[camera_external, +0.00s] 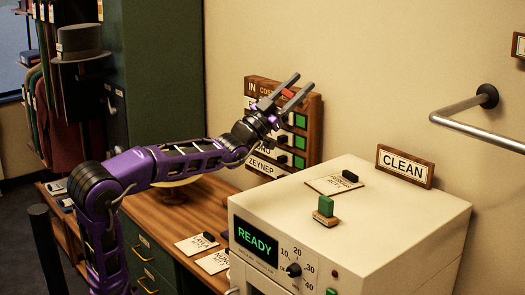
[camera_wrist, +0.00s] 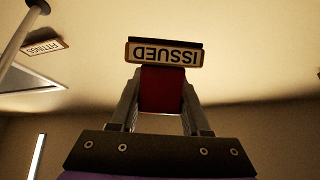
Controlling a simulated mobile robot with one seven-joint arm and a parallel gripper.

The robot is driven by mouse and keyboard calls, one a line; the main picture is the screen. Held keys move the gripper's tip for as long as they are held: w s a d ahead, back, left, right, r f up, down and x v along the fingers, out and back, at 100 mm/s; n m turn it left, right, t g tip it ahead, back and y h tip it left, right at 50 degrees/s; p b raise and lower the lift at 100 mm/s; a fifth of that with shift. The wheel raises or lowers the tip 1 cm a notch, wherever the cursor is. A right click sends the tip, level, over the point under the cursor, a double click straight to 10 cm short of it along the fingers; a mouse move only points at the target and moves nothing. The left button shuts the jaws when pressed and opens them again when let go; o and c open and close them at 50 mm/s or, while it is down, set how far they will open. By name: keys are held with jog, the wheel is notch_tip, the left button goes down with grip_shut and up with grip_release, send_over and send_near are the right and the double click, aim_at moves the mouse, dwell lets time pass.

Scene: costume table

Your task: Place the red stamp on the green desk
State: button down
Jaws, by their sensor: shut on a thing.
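The red stamp (camera_wrist: 162,90) is between the two fingers of my gripper (camera_wrist: 162,100) in the wrist view. Its base carries an "ISSUED" label that reads upside down there. In the external view my gripper (camera_external: 297,87) is raised in front of the wall board, with a bit of the red stamp (camera_external: 288,93) showing between the fingers. The green desk (camera_external: 147,208) has a brown wooden top and dark green drawer fronts. It stands below and left of my gripper, partly hidden behind my arm.
A white machine (camera_external: 430,215) reading "READY" stands right of the desk, with a green stamp (camera_external: 325,208), a card and a "CLEAN" sign (camera_external: 405,166) on top. Cards (camera_external: 197,243) lie at the desk's right end. A metal rail (camera_external: 460,112) juts from the wall.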

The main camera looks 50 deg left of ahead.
jog(key=s+a+f+n+y, duration=0.1)
jog(key=s+a+f+y, duration=0.2)
jog(key=s+a, duration=0.15)
jog(key=s+d+f+m+g+h+p, duration=0.15)
jog(key=d+h, duration=0.25)
jog(key=d, duration=0.5)
jog(key=s+d+f+m+h+p, duration=0.1)
jog(key=s+d+f+m+h, duration=0.2)
jog(key=d, duration=0.5)
jog(key=s+d+f+m+g+h, duration=0.1)
jog(key=s+d+f+g+h, duration=0.1)
jog(key=d, duration=0.4)
jog(key=s+d+f+m+g+h+p, duration=0.1)
jog(key=s+d+f+m+g+h, duration=0.1)
jog(key=s+d+f+h, duration=0.2)
jog(key=d+f+h, duration=0.3)
jog(key=shift+s, duration=0.3)
jog(key=shift+d+f, duration=0.1)
jog(key=shift+d, duration=0.05)
